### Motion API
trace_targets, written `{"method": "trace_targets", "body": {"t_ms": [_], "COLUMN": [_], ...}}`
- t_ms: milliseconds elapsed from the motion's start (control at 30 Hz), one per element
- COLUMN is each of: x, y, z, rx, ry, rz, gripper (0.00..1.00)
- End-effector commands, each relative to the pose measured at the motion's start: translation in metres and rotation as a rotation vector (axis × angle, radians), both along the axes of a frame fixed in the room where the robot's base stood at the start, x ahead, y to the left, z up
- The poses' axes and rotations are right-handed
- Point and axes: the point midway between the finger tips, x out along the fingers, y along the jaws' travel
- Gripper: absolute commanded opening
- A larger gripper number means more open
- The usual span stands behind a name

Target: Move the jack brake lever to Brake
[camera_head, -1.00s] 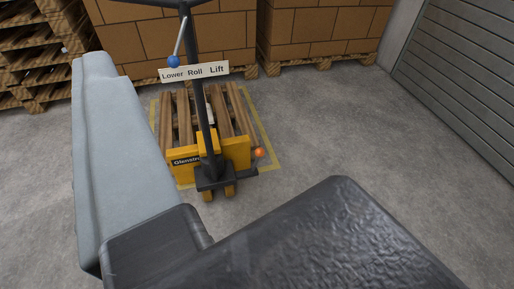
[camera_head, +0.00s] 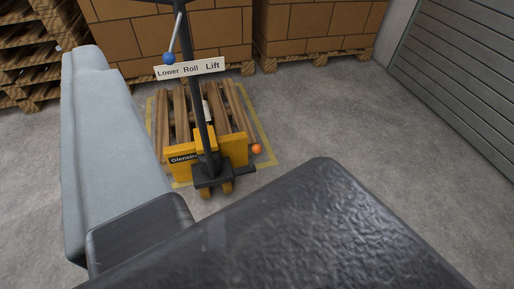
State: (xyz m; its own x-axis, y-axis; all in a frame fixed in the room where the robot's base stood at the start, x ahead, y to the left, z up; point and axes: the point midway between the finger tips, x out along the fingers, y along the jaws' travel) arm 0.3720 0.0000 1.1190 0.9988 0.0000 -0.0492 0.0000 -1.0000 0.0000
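The yellow pallet jack (camera_head: 236,148) stands ahead with a dark upright handle column (camera_head: 197,98). An orange ball knob (camera_head: 256,149) shows at its right side, low down; it may be the end of the brake lever. No Brake label is readable. A lever with a blue knob (camera_head: 169,58) stands by a plate reading Lower, Roll, Lift (camera_head: 191,69), at the Lower end. Large grey and black parts of mine fill the foreground, apart from the jack. I cannot make out fingertips or whether my gripper is open or shut.
A wooden pallet (camera_head: 233,106) sits behind the jack's yellow front, inside a yellow floor outline (camera_head: 265,143). Boxes on pallets (camera_head: 310,35) stand at the back, and stacked pallets (camera_head: 30,50) at the left. A ribbed grey wall (camera_head: 460,70) is on the right. Floor right of the jack is clear.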

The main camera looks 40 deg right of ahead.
Motion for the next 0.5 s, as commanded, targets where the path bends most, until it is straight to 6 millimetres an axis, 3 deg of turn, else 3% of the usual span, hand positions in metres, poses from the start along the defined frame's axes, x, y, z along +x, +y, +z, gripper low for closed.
{"method": "trace_targets", "body": {"t_ms": [133, 233, 500], "x": [0.005, 0.019, 0.090], "y": [0.000, -0.001, -0.009], "z": [-0.001, -0.004, -0.024], "rx": [0.004, 0.016, 0.076], "ry": [0.002, 0.003, 0.001], "rz": [-0.001, -0.004, -0.028], "gripper": [0.57, 0.57, 0.57]}}
